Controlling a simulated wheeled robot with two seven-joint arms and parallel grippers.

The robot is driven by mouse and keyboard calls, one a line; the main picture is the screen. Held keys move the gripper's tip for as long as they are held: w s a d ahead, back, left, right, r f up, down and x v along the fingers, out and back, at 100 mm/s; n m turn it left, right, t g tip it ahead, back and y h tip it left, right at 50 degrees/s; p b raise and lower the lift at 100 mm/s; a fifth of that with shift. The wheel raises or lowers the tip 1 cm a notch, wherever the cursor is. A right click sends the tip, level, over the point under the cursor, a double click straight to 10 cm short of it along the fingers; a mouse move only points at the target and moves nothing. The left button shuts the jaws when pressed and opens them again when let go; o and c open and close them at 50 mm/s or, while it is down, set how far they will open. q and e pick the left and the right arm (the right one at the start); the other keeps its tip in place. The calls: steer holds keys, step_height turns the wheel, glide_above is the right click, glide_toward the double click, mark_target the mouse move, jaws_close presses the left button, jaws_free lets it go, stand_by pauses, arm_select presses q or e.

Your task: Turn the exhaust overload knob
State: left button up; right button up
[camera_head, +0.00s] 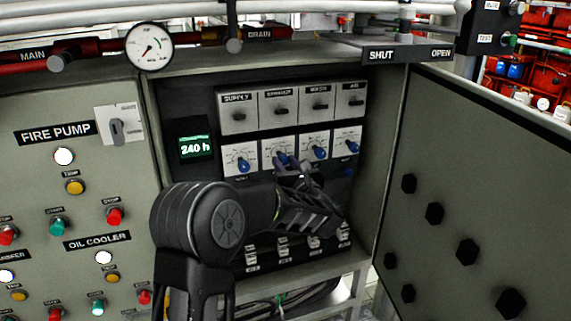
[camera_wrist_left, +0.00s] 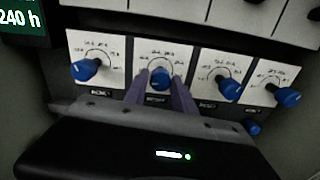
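A row of white dial plates with blue knobs sits inside the open cabinet; the labels under them are too small to read, so I cannot tell which is the exhaust overload knob. My left gripper (camera_head: 291,166) reaches in at the second knob from the left (camera_head: 281,158). In the left wrist view the two fingers of the left gripper (camera_wrist_left: 159,86) stand apart on either side of this second knob (camera_wrist_left: 160,78). A narrow gap seems to show beside it; contact is unclear. The first knob (camera_wrist_left: 84,69) and third knob (camera_wrist_left: 229,89) are free on either side. My right gripper is not in view.
Above the knobs is a row of dark switches (camera_head: 279,107); below are several small switches (camera_head: 283,246). A green display (camera_head: 195,148) reads 240 h. The open cabinet door (camera_head: 470,190) stands at the right, and the fire pump panel (camera_head: 70,200) at the left.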

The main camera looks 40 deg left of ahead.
arm_select(q)
jaws_close()
